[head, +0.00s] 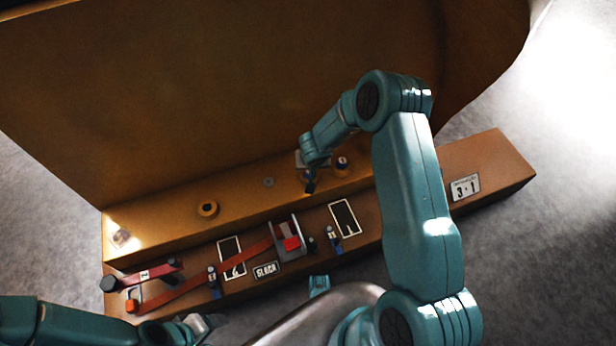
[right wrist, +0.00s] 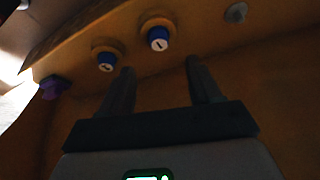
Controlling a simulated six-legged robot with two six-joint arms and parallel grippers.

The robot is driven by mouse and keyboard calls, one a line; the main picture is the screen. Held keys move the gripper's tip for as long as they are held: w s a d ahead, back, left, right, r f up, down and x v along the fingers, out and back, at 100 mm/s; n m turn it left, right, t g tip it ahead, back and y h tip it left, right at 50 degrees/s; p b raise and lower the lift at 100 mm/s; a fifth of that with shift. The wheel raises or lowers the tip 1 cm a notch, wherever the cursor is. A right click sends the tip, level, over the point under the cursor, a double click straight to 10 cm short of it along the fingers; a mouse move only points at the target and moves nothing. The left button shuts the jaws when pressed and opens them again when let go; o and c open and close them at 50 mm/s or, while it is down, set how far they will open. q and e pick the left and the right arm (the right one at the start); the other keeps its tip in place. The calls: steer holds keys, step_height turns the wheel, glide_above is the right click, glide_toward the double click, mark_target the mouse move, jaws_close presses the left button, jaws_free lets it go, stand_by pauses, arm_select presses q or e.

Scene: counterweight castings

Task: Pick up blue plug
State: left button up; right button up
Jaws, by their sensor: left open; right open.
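Two round plugs with blue caps and white marks sit in orange collars in the right wrist view, a left one (right wrist: 106,62) and a right one (right wrist: 158,38). In the head view one plug (head: 341,161) shows on the upper ledge, just right of my right gripper (head: 309,184); the other cannot be made out there. My right gripper, also in its wrist view (right wrist: 162,88), is open and empty. Its fingers point toward the plugs, with the right plug between their directions. My left gripper (head: 200,325) is open at the bottom left, partly cut off, apart from the plugs.
The orange casting has a tall wall (head: 230,90) behind the ledge. An empty-looking ring (head: 207,208) and grey disc (head: 268,182) lie left of the right gripper.

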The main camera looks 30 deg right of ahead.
steer(key=b+x, duration=0.1)
steer(key=x, duration=0.4)
steer(key=b+x, duration=0.2)
steer(key=x, duration=0.2)
steer(key=shift+b, duration=0.35)
steer(key=shift+w+d+f, duration=0.15)
steer(key=shift+w+f, duration=0.05)
steer(key=shift+f, duration=0.15)
steer(key=c, duration=1.1)
